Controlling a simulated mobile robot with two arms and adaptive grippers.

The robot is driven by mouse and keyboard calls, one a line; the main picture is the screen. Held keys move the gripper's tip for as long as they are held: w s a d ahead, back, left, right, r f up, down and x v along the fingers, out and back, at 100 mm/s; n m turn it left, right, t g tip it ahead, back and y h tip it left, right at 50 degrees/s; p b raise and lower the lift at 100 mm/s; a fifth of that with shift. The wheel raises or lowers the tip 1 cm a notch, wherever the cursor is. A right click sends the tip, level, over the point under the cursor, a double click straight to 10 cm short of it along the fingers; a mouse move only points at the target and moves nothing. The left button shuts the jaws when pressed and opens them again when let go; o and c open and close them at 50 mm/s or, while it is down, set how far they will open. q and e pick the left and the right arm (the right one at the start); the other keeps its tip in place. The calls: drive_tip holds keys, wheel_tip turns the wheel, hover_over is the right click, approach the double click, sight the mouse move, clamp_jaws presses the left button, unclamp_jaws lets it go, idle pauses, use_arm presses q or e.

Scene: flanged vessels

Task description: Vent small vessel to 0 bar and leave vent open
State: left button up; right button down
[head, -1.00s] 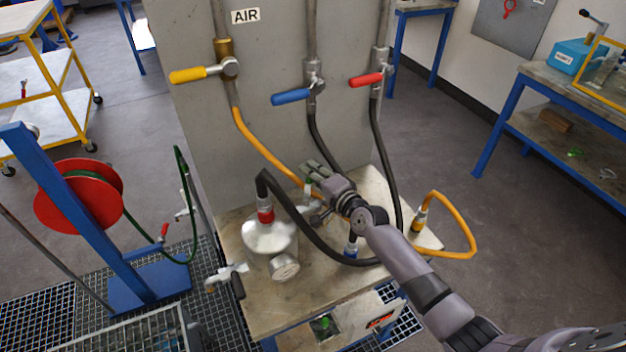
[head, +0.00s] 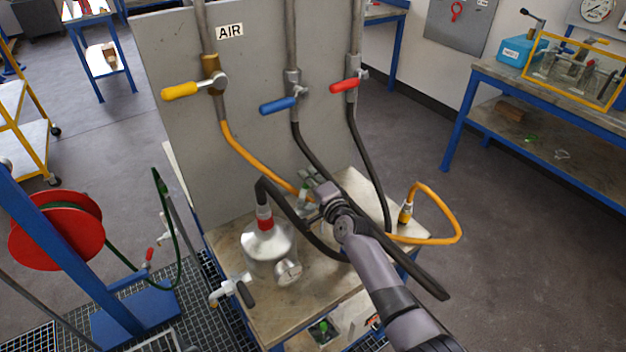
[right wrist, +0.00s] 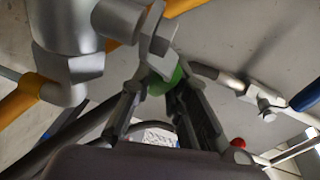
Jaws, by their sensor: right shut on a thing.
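The small silver vessel (head: 270,240) stands on the bench, with a red collar and a black hose on its neck. A round gauge (head: 288,272) sits at its front; I cannot read its needle. My right gripper (head: 308,188) is just behind and right of the vessel, by the end of the orange hose. In the right wrist view my right gripper (right wrist: 158,88) is shut on a green part (right wrist: 166,80) beside a metal fitting (right wrist: 155,45). The fingers hide much of that part, so I cannot tell its setting. My left gripper is not in view.
A panel marked AIR (head: 229,31) carries yellow (head: 180,91), blue (head: 278,105) and red (head: 344,86) valve levers above the bench. An orange hose loop (head: 452,215) sticks out right. A red reel (head: 56,228) stands left.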

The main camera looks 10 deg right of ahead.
drive_tip(key=shift+f, duration=0.1)
drive_tip(key=c, duration=1.5)
unclamp_jaws()
drive_tip(key=v, duration=1.2)
drive_tip(key=shift+c, duration=0.2)
